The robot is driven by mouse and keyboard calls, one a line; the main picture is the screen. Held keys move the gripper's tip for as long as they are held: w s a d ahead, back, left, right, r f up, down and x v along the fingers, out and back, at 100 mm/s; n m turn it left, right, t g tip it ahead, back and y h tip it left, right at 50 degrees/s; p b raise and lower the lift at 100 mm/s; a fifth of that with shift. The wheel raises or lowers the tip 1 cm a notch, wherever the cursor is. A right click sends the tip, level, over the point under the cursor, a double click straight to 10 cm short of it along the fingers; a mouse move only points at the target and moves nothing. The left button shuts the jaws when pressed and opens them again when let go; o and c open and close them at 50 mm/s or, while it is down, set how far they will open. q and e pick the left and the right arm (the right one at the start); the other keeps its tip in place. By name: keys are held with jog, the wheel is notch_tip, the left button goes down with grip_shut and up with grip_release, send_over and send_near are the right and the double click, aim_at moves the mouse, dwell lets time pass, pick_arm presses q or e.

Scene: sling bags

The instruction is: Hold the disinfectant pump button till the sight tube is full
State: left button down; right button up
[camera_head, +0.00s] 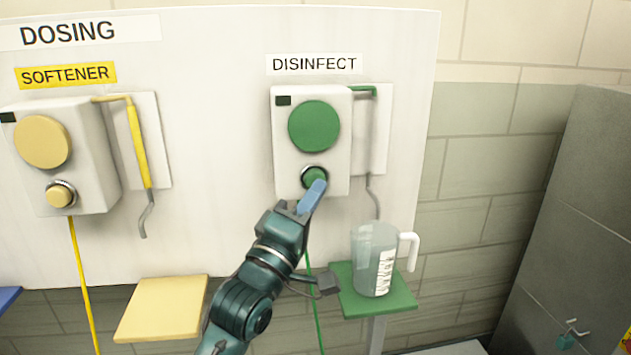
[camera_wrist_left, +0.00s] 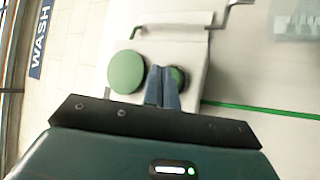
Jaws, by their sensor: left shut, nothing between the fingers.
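The disinfectant pump (camera_head: 338,165) is a white box under the DISINFECT label, with a big green disc (camera_head: 314,126) and a green button (camera_head: 314,174) in a dark ring below it. My left gripper (camera_head: 317,188) is shut and empty, its blue fingertips at the button and covering its lower part. In the left wrist view, the shut fingers (camera_wrist_left: 163,86) overlap the button (camera_wrist_left: 178,76). Whether the button is pressed in, I cannot tell. The sight tube runs down the pale backing plate (camera_head: 372,132) from a green pipe (camera_head: 366,92); no green fill is visible along it.
A clear measuring jug (camera_head: 374,262) stands on a green shelf (camera_head: 400,304) below the grey spout (camera_head: 374,200). At left are the softener pump (camera_head: 88,160), its yellow tube (camera_head: 138,148) and a yellow shelf (camera_head: 160,308). A grey cabinet (camera_head: 590,200) stands right.

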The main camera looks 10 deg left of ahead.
pick_arm(q)
jog(key=shift+w, duration=0.2)
jog(key=shift+w+a, duration=0.15)
jog(key=shift+w, duration=0.05)
jog(key=shift+w+a+p, duration=0.2)
jog(key=shift+w+p, duration=0.1)
jog(key=shift+w, duration=0.15)
dwell(2.3)
jog(key=shift+s, duration=0.1)
dwell(1.4)
jog(key=shift+s+d+p, duration=0.35)
jog(key=shift+s, duration=0.4)
jog(key=s, duration=0.1)
jog(key=s+d+p, duration=0.1)
jog(key=s, duration=0.1)
jog(key=s+d, duration=0.1)
jog(key=shift+s, duration=0.3)
